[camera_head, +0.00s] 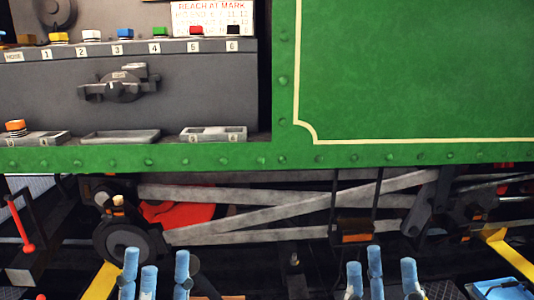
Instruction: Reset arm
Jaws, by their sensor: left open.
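My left gripper (156,268) is at the bottom edge, left of the middle. Its blue fingers point up, spread apart, with nothing between them. My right gripper (382,268) is at the bottom edge, right of the middle. Its blue fingers are also spread and empty. Both grippers show in front of the tram's wheels and rods, below the green side sill (350,158). Only the finger ends show clearly; most of both arms is out of view.
A grey shelf (215,46) carries numbered, coloured blocks under a "REACH AT MARK" sign (212,18). Below are a dark latch (120,88) and shallow trays (120,136). A red-handled lever (27,246) stands at left. A blue tray (500,289) is at bottom right.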

